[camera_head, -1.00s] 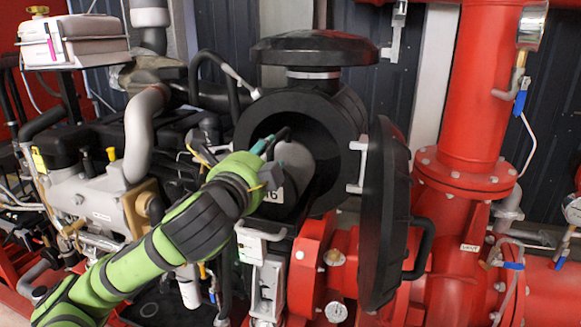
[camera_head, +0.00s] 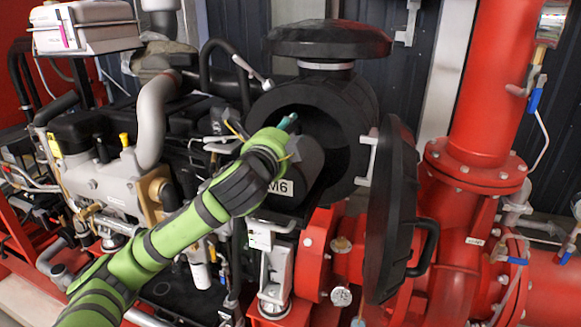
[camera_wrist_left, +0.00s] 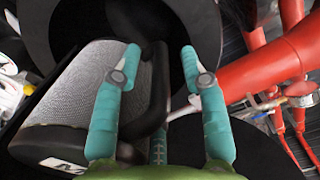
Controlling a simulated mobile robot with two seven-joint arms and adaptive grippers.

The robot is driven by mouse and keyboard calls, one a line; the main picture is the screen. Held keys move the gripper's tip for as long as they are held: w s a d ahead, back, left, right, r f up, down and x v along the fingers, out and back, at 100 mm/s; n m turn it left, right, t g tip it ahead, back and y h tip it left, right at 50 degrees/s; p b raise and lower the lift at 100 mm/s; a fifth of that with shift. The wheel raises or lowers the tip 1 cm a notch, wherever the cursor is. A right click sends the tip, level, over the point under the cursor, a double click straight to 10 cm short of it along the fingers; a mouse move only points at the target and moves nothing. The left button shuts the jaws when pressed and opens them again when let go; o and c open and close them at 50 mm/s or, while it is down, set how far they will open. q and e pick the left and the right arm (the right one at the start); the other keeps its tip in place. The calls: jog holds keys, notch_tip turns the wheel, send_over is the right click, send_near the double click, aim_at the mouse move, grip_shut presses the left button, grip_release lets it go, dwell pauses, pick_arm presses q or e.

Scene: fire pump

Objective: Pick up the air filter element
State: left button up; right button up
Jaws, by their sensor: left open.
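The air filter element (camera_head: 306,165) is a grey cylinder lying in the mouth of the round black filter housing (camera_head: 362,110). A white label ending in "M6" shows on its near end. In the left wrist view the element (camera_wrist_left: 72,92) has grey mesh sides and fills the left half. My left gripper (camera_head: 290,123) is at the housing mouth, over the element's upper side; its wrist hides part of the element. In the left wrist view the gripper (camera_wrist_left: 159,60) is open, one teal finger in front of the mesh, the other to its right before the dark housing. Contact cannot be told.
The black housing lid (camera_head: 392,210) stands swung open to the right, with a handle. A black cap (camera_head: 330,40) sits above the housing. Engine parts and a grey pipe (camera_head: 155,120) crowd the left. Red pipework (camera_head: 478,110) stands at the right.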

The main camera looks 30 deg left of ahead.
pick_arm(q)
grip_shut()
jog(key=shift+r, duration=0.1)
jog(key=shift+s+r, duration=0.1)
